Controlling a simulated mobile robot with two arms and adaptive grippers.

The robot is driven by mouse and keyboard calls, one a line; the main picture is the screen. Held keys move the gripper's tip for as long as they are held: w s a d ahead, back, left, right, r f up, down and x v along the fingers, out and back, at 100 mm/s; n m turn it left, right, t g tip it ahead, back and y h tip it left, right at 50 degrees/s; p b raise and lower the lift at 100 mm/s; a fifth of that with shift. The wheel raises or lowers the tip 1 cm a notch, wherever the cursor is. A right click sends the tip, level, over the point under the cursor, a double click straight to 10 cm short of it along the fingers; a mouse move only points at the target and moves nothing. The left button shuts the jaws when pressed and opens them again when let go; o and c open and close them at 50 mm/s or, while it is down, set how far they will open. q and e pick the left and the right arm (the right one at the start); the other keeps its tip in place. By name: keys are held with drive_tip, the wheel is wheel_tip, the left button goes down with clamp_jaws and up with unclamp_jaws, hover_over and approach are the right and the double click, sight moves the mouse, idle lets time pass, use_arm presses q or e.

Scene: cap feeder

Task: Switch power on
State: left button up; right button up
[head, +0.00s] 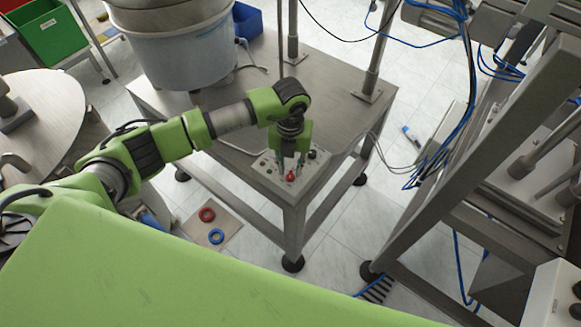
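A control panel (266,172) with several small buttons and a red knob (291,176) sits on the front corner of a grey metal table. My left arm comes in from the left, and its green and black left gripper (290,165) points down over the panel. Its two fingers stand apart, one to each side of the red knob as seen from here. I cannot tell whether they touch the knob. Part of the panel is hidden behind the gripper. Which switch is the power switch cannot be read. My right gripper is not in view.
A large round feeder bowl (185,50) stands on the table's left part. Metal posts (370,85) rise from its back. A metal frame with blue cables (445,150) stands at the right. Red (207,214) and blue (216,236) rings lie on the floor at the front left.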

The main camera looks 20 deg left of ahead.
sight(290, 176)
use_arm(q)
drive_tip(key=shift+f, duration=1.05)
clamp_jaws()
